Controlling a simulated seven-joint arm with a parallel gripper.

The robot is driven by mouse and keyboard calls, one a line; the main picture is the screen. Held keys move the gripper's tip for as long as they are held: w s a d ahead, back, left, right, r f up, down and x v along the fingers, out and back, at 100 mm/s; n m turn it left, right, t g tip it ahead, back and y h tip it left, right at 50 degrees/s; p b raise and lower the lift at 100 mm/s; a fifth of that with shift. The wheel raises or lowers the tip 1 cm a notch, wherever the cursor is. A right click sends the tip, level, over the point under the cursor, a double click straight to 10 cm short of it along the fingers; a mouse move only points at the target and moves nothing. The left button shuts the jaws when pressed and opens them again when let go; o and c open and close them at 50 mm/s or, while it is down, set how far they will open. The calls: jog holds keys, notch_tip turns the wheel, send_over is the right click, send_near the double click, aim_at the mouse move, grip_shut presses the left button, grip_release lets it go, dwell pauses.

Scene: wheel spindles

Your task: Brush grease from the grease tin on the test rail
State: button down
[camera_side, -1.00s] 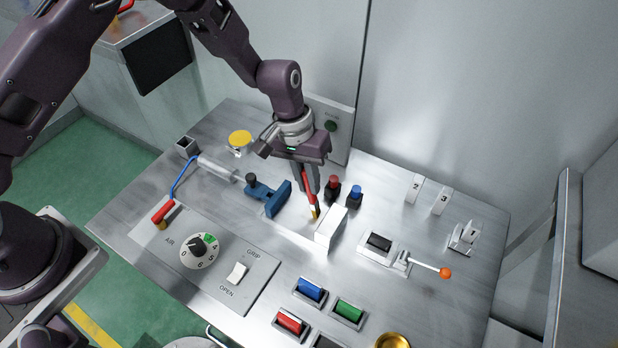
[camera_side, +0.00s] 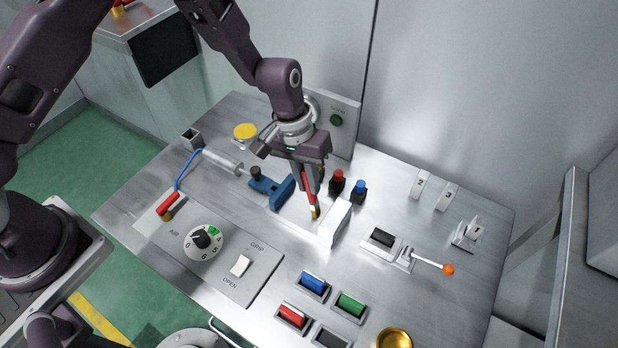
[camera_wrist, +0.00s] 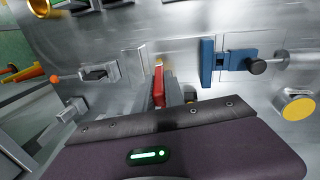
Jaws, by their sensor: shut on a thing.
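My gripper (camera_side: 311,190) is shut on a brush (camera_side: 313,202) with a red handle and yellowish bristles pointing down. The red handle also shows between the fingers in the wrist view (camera_wrist: 158,84). The bristle end is low over the bench, just left of an upright white block (camera_side: 336,220); I cannot tell whether it touches metal. The block seems to be one end of a pale metal strip, perhaps the test rail, running toward the blue clamp. A round tin with a yellow top (camera_side: 245,131), apparently the grease tin, stands at the back left, well away from the brush.
The blue clamp (camera_side: 272,190) stands left of the brush. Red (camera_side: 337,180) and blue (camera_side: 359,190) buttons stand close behind right. A lever with an orange knob (camera_side: 448,269) is at right. A brass cup (camera_side: 393,338) and a control panel (camera_side: 215,250) are in front.

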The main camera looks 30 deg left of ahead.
jog(key=shift+s, duration=0.25)
jog(key=shift+s, duration=0.1)
jog(key=shift+s, duration=0.35)
jog(key=shift+s, duration=0.15)
jog(key=shift+s, duration=0.25)
jog(key=shift+s, duration=0.4)
